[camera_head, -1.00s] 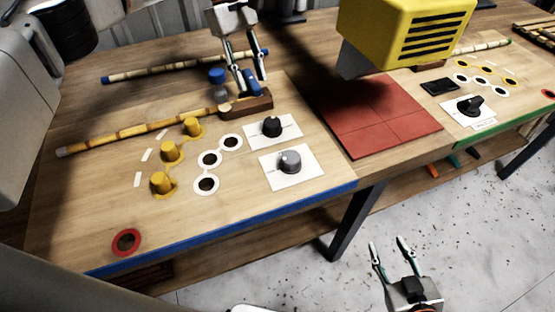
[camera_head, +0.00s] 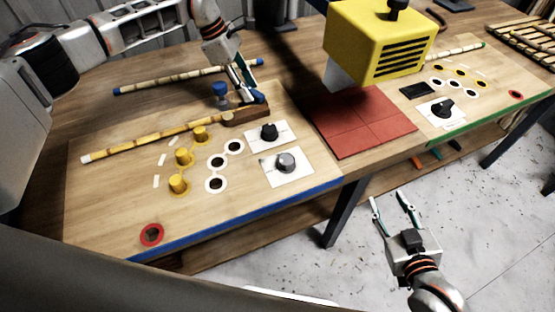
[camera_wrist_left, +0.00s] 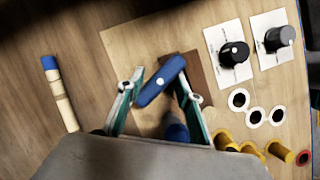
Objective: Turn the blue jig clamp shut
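The blue clamp handle (camera_head: 258,97) sits on a brown wooden block (camera_head: 246,115) at the back of the left board. In the left wrist view the handle (camera_wrist_left: 160,82) lies diagonally between the two fingers. My left gripper (camera_head: 247,86) is open around it; I cannot tell whether the fingers touch it. A blue knob (camera_head: 219,88) stands left of the handle and also shows in the left wrist view (camera_wrist_left: 177,132). A rattan pole (camera_head: 150,142) runs from the block to the left. My right gripper (camera_head: 393,203) is open and empty, in front of the table, over the floor.
Several yellow pegs (camera_head: 184,158) and white-ringed holes stand in front of the pole. Two dials (camera_head: 286,160) sit to the right. Another pole (camera_head: 185,76) lies behind. A yellow machine (camera_head: 375,40) stands near a red mat (camera_head: 359,123).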

